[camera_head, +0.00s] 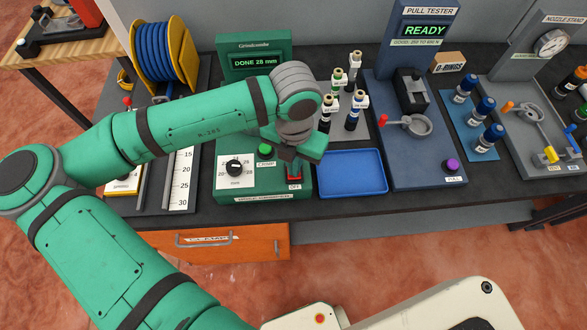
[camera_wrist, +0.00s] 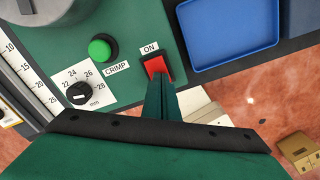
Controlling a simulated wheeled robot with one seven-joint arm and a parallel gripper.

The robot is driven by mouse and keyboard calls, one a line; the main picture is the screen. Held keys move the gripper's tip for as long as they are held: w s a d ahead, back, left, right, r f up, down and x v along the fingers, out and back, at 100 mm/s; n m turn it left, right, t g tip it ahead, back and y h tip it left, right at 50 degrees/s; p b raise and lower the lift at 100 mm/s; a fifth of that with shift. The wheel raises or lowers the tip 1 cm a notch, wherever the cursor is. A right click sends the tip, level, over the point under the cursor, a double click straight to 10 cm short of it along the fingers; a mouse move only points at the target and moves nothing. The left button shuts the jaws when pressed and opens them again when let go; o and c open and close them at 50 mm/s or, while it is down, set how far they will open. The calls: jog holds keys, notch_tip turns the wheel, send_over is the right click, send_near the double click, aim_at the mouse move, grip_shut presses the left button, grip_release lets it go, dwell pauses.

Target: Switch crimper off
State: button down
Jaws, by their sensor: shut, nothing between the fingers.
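The crimper (camera_head: 222,188) is a green machine with a lit display (camera_head: 254,63) reading "DONE 28 mm". On its front deck are a red rocker switch (camera_head: 294,178), a green CRIMP button (camera_head: 265,149) and a black mm dial (camera_head: 235,168). An OFF label lies at the switch's near side; the wrist view shows an ON label (camera_wrist: 149,48) at its far side. My gripper (camera_wrist: 160,82) is shut and empty, its tips at the near end of the red switch (camera_wrist: 156,65). I cannot tell whether they touch it. The rocker's tilt is unclear.
A blue tray (camera_head: 352,172) sits right of the crimper, with a pull tester (camera_head: 412,170) beyond it. An orange drawer (camera_head: 225,243) juts out below the bench.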

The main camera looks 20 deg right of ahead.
jog(key=shift+f, duration=0.15)
notch_tip(320, 180, up, 7)
dwell(1.0)
dwell(0.6)
